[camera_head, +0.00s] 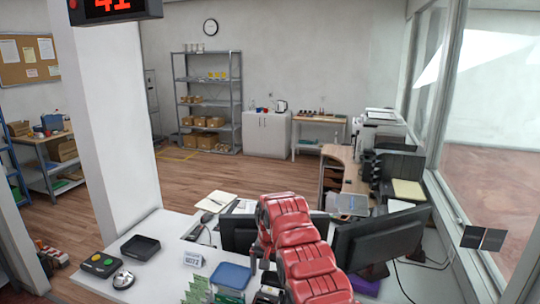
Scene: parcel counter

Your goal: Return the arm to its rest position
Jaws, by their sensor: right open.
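My right arm, with red links, reaches up from the bottom of the head view over the counter, in front of the monitors. My right gripper (262,268) shows only in part as small dark pieces left of the red links, beside the blue-lidded box; it is open. I cannot make out anything between its fingers. My left arm and left gripper are not in view.
The white counter (150,276) bears a black tray (140,248), a button box (100,264), a silver bell (123,279), a small sign (193,259), a blue-lidded box (231,276) and green leaflets (197,291). A dark monitor (380,240) stands close right of my arm. A pillar (105,120) rises at left.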

